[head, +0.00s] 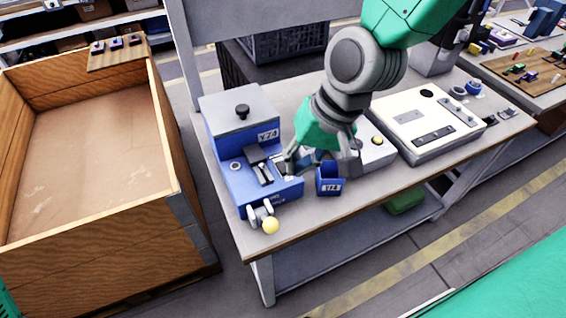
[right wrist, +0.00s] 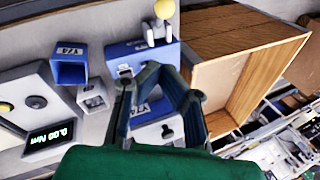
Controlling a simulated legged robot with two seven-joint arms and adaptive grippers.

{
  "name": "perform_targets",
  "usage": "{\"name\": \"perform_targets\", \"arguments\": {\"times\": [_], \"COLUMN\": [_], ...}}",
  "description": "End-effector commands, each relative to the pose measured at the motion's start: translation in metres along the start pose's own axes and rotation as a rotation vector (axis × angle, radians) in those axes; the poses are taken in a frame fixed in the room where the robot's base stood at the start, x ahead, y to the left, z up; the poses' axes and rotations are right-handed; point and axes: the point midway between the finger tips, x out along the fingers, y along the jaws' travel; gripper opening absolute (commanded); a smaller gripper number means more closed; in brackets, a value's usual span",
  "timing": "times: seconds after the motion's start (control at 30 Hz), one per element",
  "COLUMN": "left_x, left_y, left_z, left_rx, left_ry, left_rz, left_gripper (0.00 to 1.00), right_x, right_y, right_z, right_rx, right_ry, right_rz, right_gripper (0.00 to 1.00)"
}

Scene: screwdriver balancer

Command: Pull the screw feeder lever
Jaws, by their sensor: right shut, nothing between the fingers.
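The screw feeder (head: 222,165) is a blue and grey box at the left end of the workbench; it also shows in the right wrist view (right wrist: 128,52). Its lever (head: 270,226), with a pale yellow ball knob, sticks out at the front lower corner. The lever knob is at the top of the right wrist view (right wrist: 164,9). My right gripper (head: 312,161) is shut and empty beside the feeder's right side, behind the lever and apart from it. In the right wrist view, its fingers (right wrist: 155,70) overlap the feeder's body. My left gripper is not in view.
A small blue bin (head: 330,181) stands close to the right gripper. A white device (head: 425,125) lies further right on the bench (head: 400,185). A large wooden crate (head: 95,235) stands left of the bench. Room in front of the lever is clear.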

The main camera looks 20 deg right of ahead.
Motion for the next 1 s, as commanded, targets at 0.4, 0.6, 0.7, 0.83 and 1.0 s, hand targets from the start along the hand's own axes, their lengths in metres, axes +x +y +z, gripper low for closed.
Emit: {"name": "perform_targets", "arguments": {"times": [0.4,0.6,0.7,0.83,1.0], "left_x": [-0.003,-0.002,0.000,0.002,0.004], "left_y": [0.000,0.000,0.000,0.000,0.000], "left_z": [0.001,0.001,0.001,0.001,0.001], "left_rx": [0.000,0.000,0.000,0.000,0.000], "left_ry": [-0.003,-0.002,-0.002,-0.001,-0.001], "left_rz": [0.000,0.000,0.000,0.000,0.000], "left_gripper": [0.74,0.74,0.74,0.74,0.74], "right_x": [-0.009,0.006,0.025,0.053,0.088], "right_y": [0.001,0.001,0.000,0.000,0.001], "right_z": [-0.005,-0.005,-0.003,-0.003,-0.003], "right_rx": [0.005,0.005,0.004,0.004,0.004], "right_ry": [-0.004,-0.006,-0.009,-0.008,-0.008], "right_rz": [-0.015,-0.012,-0.010,-0.010,-0.012], "right_gripper": [0.00,0.00,0.00,0.00,0.00]}}
